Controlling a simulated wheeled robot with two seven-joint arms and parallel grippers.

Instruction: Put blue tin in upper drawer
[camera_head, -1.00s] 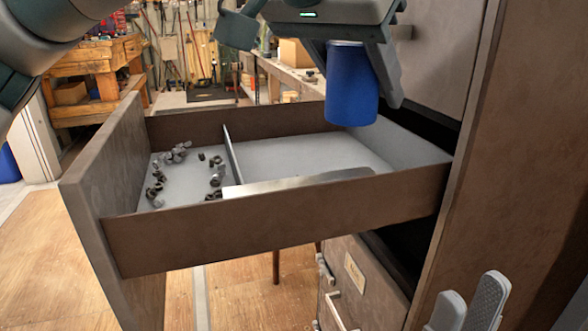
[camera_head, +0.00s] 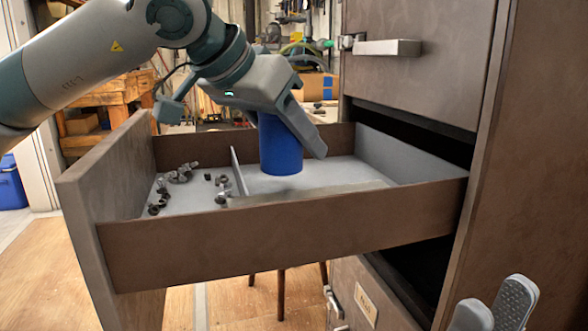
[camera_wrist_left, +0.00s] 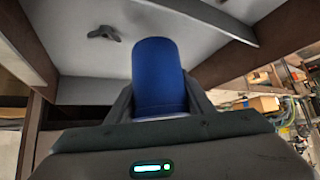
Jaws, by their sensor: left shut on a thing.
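The blue tin (camera_head: 281,147) is upright in my left gripper (camera_head: 285,132), which is shut on it from above. The tin is inside the open upper drawer (camera_head: 290,240), over the right compartment, beside the metal divider (camera_head: 238,170). I cannot tell whether its base touches the drawer floor. In the left wrist view the tin (camera_wrist_left: 158,75) sits between both fingers, with the grey drawer floor (camera_wrist_left: 100,60) beyond it. My right gripper (camera_head: 495,305) shows at the bottom right, its two fingers apart and empty.
Several small dark metal pieces (camera_head: 160,190) lie in the drawer's left compartment. A closed drawer with a metal handle (camera_head: 388,47) is above at the right. A lower drawer front with a label (camera_head: 365,305) is below. The cabinet side panel (camera_head: 535,170) stands at the right.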

